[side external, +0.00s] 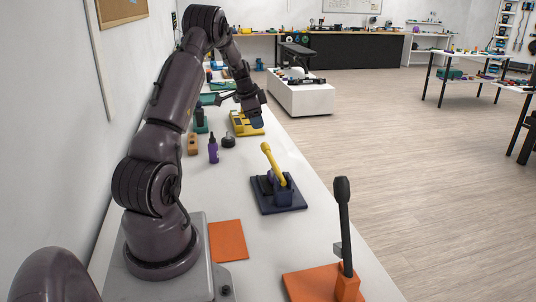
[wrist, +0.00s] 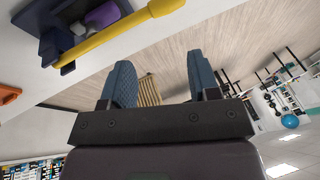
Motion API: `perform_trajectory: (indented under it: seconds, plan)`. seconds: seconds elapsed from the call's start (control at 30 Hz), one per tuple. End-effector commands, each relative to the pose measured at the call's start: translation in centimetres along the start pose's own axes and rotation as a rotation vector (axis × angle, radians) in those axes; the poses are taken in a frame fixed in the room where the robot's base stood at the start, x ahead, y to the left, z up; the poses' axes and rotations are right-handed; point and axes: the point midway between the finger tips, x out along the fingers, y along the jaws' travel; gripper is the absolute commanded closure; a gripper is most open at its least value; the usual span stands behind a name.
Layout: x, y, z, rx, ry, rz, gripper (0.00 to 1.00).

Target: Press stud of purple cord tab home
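My gripper (side external: 257,118) hangs over the bench near the yellow fixture, beyond the navy press. In the wrist view its two blue fingers (wrist: 160,78) are spread apart with nothing held between them. A navy press (side external: 278,194) with a raised yellow lever (side external: 272,163) stands on the bench, nearer the side camera than my gripper. The wrist view shows the yellow lever (wrist: 135,27) at upper left, apart from the fingers. A small purple part (wrist: 103,14) sits beside it. I cannot tell whether this is the cord tab, and no stud or cord can be made out.
A yellow fixture (side external: 246,123) lies under my gripper. A purple bottle (side external: 213,151) and a dark round item (side external: 228,141) stand nearby. An orange mat (side external: 228,240) and an orange-based upright lever (side external: 343,225) are nearer the camera. The wall borders the left side.

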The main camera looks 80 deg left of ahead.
Motion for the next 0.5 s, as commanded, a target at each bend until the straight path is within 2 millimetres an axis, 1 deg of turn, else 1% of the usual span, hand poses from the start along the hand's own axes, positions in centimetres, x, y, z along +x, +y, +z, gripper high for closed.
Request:
perform_trajectory:
  seconds: [0.03,0.07,0.1,0.17,0.2,0.27,0.3,0.4,0.5]
  plan:
    - [0.4,1.1,0.1,-0.145,0.032,0.016,0.45]
    - [0.7,1.7,0.1,-0.253,0.055,0.023,0.45]
    - [0.9,2.3,0.2,-0.408,0.085,0.029,0.45]
    - [1.1,3.0,0.6,-0.65,0.13,0.034,0.45]
    - [1.2,3.3,0.9,-0.811,0.157,0.035,0.45]
    - [1.3,3.6,1.5,-1.044,0.197,0.035,0.45]
    - [1.4,3.7,2.0,-1.19,0.222,0.032,0.45]
    - [1.4,3.7,3.2,-1.503,0.278,0.027,0.45]
    - [1.4,3.4,3.7,-1.718,0.324,0.03,0.45]
